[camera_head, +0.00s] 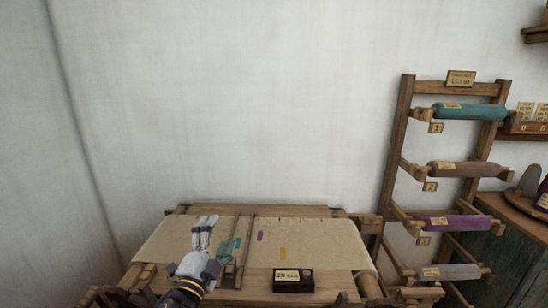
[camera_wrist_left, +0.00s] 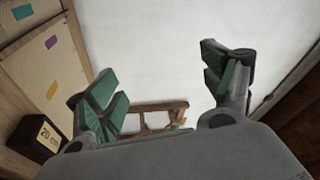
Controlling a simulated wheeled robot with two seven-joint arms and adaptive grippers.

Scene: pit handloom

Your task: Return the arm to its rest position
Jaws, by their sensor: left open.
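My left gripper (camera_head: 205,222) is over the left part of the loom's cream cloth (camera_head: 318,238) in the head view, with its fingers pointing toward the back wall. In the left wrist view its two green-padded fingers (camera_wrist_left: 165,82) are spread wide with nothing between them. I cannot tell its exact height above the cloth. My right gripper is in neither view.
A black box (camera_head: 293,288) labelled 20 cm sits at the loom's front; it also shows in the left wrist view (camera_wrist_left: 38,138). Teal, purple and yellow patches mark the cloth. A wooden rack (camera_head: 399,140) with coloured rolls stands right. White wall is behind.

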